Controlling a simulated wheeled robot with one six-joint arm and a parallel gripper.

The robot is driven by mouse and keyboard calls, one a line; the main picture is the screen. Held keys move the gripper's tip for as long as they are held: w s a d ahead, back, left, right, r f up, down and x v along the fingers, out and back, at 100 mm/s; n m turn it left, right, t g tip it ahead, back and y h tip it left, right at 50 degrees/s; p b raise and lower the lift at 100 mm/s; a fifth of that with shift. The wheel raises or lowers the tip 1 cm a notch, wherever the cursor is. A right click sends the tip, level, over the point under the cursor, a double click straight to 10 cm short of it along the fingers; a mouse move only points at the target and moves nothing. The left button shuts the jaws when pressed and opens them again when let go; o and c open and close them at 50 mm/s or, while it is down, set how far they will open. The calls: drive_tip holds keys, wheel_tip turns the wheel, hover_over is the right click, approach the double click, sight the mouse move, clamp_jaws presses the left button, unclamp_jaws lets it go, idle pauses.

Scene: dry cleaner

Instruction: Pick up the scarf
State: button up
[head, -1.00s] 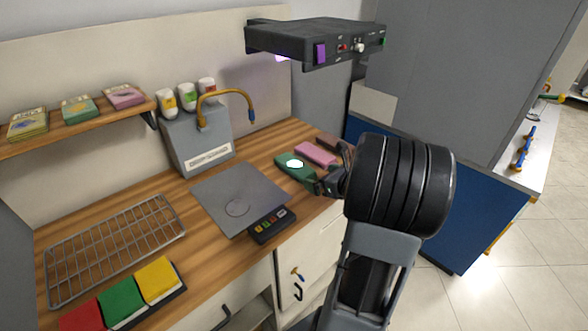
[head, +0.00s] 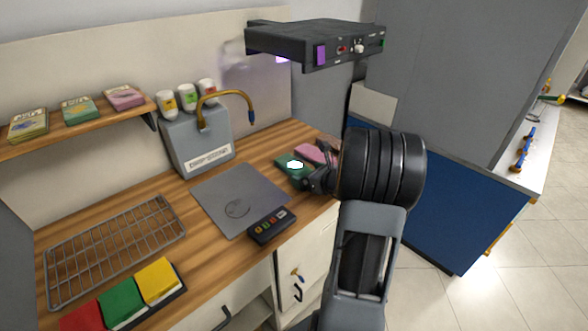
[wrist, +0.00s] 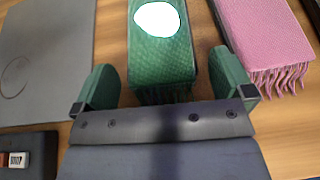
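A green folded scarf (head: 290,168) with a white oval patch lies on the wooden counter, right of the grey scale plate. In the wrist view the green scarf (wrist: 160,60) lies between and beyond my two green-padded fingers, its fringe toward me. My gripper (wrist: 163,88) is open, with a finger to each side of the scarf's near end and visible gaps. In the head view my gripper (head: 312,180) is at the scarf's near right end and hides part of it. A pink fringed scarf (wrist: 262,40) lies to the right; it also shows in the head view (head: 310,152).
A grey scale plate (head: 240,197) with its keypad (head: 271,226) lies left of the green scarf. A dark overhead unit (head: 315,42) hangs above the back. A wire rack (head: 115,250) and coloured blocks (head: 120,300) are at the left. A brown item lies beyond the pink scarf.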

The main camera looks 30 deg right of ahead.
drive_tip(key=c, duration=0.9)
